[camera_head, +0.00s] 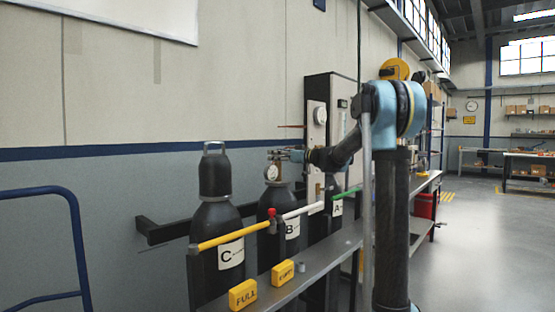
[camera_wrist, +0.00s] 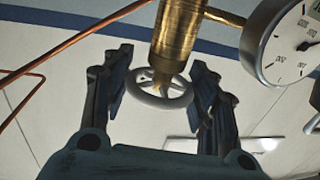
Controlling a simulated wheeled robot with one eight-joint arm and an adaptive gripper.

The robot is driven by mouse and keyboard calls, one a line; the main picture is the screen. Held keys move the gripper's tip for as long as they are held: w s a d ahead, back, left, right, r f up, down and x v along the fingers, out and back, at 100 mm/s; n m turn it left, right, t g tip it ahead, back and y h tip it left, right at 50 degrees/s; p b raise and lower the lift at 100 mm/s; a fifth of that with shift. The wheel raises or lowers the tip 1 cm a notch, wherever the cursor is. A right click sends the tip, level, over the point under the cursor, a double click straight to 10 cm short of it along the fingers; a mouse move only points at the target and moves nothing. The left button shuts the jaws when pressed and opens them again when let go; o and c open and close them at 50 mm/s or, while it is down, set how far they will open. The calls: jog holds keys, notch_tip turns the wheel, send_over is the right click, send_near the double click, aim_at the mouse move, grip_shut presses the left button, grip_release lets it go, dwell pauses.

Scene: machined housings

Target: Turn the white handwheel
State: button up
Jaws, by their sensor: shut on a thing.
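The white handwheel (camera_wrist: 150,101) shows in the wrist view as a spoked ring below a brass valve body (camera_wrist: 178,38). My gripper (camera_wrist: 161,72) has one dark finger on each side of the wheel and is shut on its rim. The brass body covers part of the wheel's far side. In the head view my gripper (camera_head: 292,155) is at the valve on top of the black cylinder labelled B (camera_head: 268,207). The wheel is too small to make out there.
A round gauge (camera_wrist: 284,48) sits right of the valve, and a copper pipe (camera_wrist: 75,43) runs at left. Black cylinder C (camera_head: 212,262) stands left of B, with A to the right. Yellow FULL (camera_head: 242,295) and EMPTY (camera_head: 282,273) blocks lie on the front rail.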

jog(key=m+t+h, duration=0.4)
jog(key=shift+t, duration=0.4)
jog(key=m+t+h, duration=0.3)
jog(key=h, duration=0.2)
jog(key=shift+m, duration=0.4)
jog(key=m+h, duration=0.2)
jog(key=h, duration=0.1)
jog(key=m+t+h, duration=0.1)
jog(key=m+h, duration=0.1)
jog(key=h, duration=0.2)
jog(key=shift+m, duration=0.3)
jog(key=shift+w+m+h, duration=0.1)
jog(key=shift+m+h, duration=0.9)
jog(key=shift+h, duration=0.6)
jog(key=o, duration=1.1)
jog(key=shift+c, duration=0.2)
